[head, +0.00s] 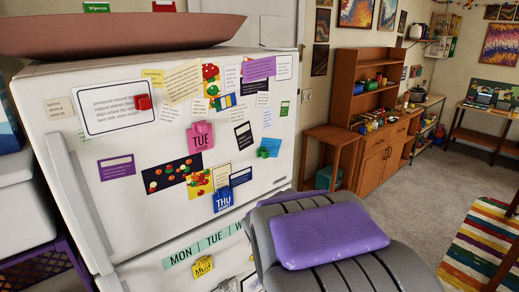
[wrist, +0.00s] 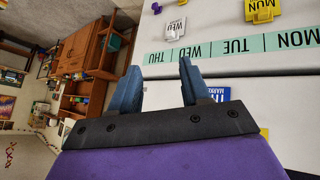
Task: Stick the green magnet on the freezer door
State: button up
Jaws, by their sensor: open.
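The white upper fridge door (head: 85,215) fills the left of the head view; it carries papers and magnets. The green magnet cannot be made out in the wrist view. My gripper's fingers are out of the head view.
Other magnets include a pink TUE (head: 200,137), a blue THU (head: 223,200), a red block (head: 143,102) and a yellow MON (head: 203,267). A large brown tray (head: 120,34) lies on the fridge top. A wooden side table (head: 332,137) and hutch (head: 378,160) stand right, beyond open carpet.

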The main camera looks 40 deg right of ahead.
aim_at(266, 156)
jog(key=w+d+r+n+t+y+p, duration=0.2)
jog(key=w+d+r+t+p, duration=0.1)
jog(key=w+d+r+t, duration=0.4)
jog(key=w+d+r+n+t+y+p, duration=0.1)
jog(key=w+d+r+t+y+p, duration=0.15)
jog(key=w+d, duration=0.45)
jog(key=w, duration=0.2)
jog(key=w+r+t+y, duration=0.1)
jog(key=w+n+t+y, duration=0.1)
jog(key=w, duration=0.1)
jog(key=shift+w+a+r+p, duration=0.15)
jog(key=shift+w+a+p, duration=0.2)
jog(key=shift+p, duration=0.05)
jog(key=shift+w, duration=0.15)
